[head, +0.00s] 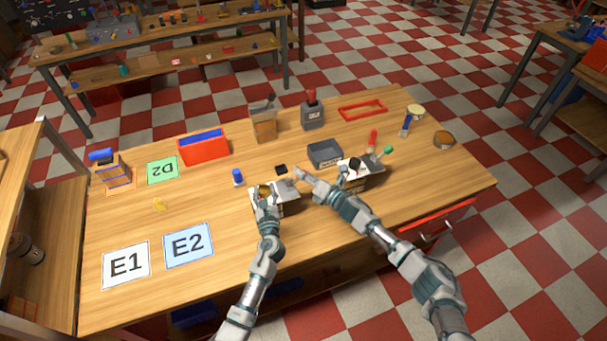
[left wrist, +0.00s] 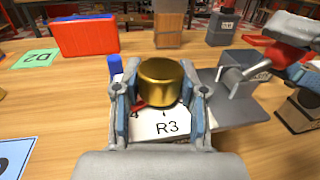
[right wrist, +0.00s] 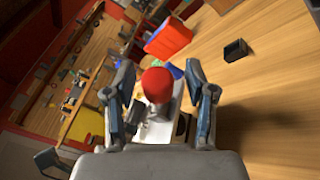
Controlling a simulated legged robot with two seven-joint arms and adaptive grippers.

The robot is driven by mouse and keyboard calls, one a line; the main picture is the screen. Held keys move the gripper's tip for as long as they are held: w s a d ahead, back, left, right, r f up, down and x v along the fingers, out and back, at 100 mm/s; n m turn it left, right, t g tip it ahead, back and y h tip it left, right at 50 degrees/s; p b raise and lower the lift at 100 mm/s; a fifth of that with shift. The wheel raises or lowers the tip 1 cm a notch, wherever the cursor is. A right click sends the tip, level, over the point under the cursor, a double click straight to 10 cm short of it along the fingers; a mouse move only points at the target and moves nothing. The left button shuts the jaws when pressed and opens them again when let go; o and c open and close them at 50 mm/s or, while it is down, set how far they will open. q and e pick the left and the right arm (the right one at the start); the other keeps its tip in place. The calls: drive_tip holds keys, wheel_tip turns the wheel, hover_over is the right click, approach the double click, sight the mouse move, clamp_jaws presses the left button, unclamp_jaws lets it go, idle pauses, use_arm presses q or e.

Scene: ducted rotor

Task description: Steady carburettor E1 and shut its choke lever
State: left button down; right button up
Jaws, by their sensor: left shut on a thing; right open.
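A carburettor with a grey body (head: 287,188) stands on the table; no E1 mark on it is readable. In the right wrist view the red knob (right wrist: 157,82) lies between the open fingers of that gripper; contact cannot be told.
A second similar unit (head: 366,178) with a green-knobbed lever (head: 386,151) stands close by my right forearm. A grey tray (head: 324,154), a small black box (head: 281,169) and a blue-topped piece (head: 237,177) are near. Cards E1 (head: 125,266) and E2 (head: 188,246) lie front left.

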clamp_jaws()
idle(0.3)
